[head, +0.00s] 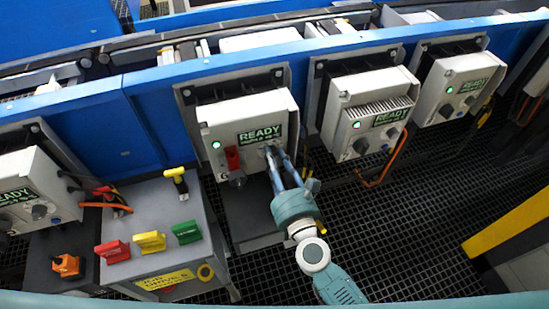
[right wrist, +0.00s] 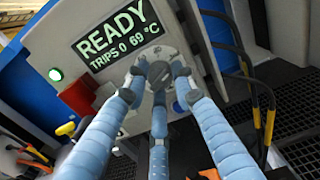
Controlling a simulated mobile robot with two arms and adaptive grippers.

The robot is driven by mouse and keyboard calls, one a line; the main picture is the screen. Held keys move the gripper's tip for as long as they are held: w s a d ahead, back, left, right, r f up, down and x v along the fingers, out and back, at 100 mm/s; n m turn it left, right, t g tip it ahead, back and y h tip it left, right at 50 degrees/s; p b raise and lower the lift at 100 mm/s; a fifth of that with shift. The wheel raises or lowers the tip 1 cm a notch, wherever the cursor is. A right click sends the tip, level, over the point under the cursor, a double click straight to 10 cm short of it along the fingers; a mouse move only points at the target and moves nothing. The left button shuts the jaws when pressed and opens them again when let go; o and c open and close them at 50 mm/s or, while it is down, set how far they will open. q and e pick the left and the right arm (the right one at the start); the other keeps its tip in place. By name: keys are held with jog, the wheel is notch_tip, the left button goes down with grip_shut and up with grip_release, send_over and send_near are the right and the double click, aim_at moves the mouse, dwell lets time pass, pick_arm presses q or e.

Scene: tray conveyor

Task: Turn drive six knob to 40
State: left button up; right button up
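A pale grey drive box (head: 225,122) has a lit green lamp, a READY display (head: 260,135) and a red switch (head: 232,158). No drive number is legible on it. My right gripper (head: 270,151) reaches its front, hiding the knob in the head view. The knob's scale is not readable. My left gripper is not in view.
Similar drive boxes stand to the right (head: 367,115), far right (head: 458,85) and left (head: 35,185). A grey cabinet (head: 150,205) with red, yellow and green blocks stands left. Cables hang beside the boxes. Dark grating (head: 400,230) lies open at the lower right.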

grip_shut()
jog(key=shift+f, duration=0.1)
jog(key=shift+n, duration=0.4)
jog(key=n+p, duration=0.7)
jog(key=n, duration=1.9)
jog(key=shift+d+p, duration=0.15)
jog(key=shift+p, duration=0.25)
jog(key=o, duration=0.8)
grip_release()
jog(key=shift+r, duration=0.2)
jog(key=shift+c, duration=0.2)
